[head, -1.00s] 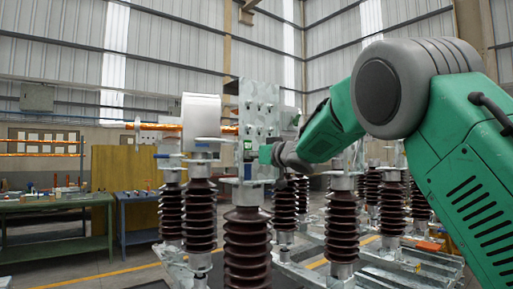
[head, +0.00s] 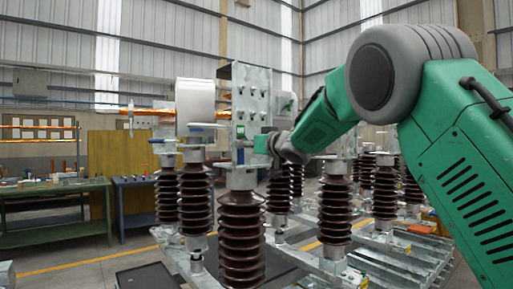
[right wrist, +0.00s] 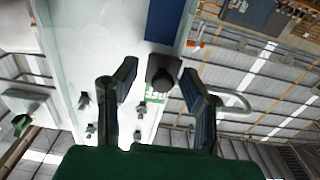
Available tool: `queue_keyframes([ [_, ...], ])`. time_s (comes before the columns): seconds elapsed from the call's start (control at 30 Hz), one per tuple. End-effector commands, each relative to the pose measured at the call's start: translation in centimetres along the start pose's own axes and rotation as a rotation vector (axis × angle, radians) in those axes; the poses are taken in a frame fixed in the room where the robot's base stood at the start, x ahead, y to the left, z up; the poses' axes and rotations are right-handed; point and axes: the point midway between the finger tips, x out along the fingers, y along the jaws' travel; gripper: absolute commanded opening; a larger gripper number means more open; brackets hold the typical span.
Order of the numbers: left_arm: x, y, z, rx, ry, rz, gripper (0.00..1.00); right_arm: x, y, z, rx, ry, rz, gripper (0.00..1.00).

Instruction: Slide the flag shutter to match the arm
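The tall grey metal plate (head: 251,88) stands above a brown ribbed insulator. A small green label (head: 240,131) shows on it, and also in the right wrist view (right wrist: 156,95), with white lettering partly hidden. There, a dark knob (right wrist: 163,72) covers part of the label, beside a blue panel (right wrist: 165,20). I cannot tell which of these parts is the flag shutter. My right gripper (right wrist: 160,76) is open, its two fingers on either side of the knob, with a gap on the left. In the head view my right gripper (head: 264,144) is small, at the plate's right edge. My left gripper is out of view.
A white cylinder (head: 195,102) stands left of the plate. Several brown ribbed insulators (head: 335,215) rise around it on metal rails. A green workbench (head: 55,212), a blue bench and a yellow board (head: 115,160) are at the left. Open floor lies in front of them.

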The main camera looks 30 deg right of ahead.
Motion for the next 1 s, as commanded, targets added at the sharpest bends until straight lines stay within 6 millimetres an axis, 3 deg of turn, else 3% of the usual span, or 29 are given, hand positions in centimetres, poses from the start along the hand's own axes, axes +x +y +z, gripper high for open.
queue_keyframes([
  [0.3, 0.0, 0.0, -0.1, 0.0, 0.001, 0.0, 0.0, -6.2, -0.1, 0.1, 0.001, -0.002, 0.0, 0.38],
  [0.5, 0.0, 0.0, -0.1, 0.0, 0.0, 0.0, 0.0, -9.2, -0.1, 0.4, 0.002, -0.006, 0.0, 0.38],
  [0.7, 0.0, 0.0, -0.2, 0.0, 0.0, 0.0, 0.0, -10.3, -0.1, 0.6, 0.0, -0.008, -0.001, 0.38],
  [1.0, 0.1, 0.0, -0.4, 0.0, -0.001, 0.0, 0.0, -10.4, -0.1, 0.6, 0.0, -0.007, 0.0, 0.38],
])
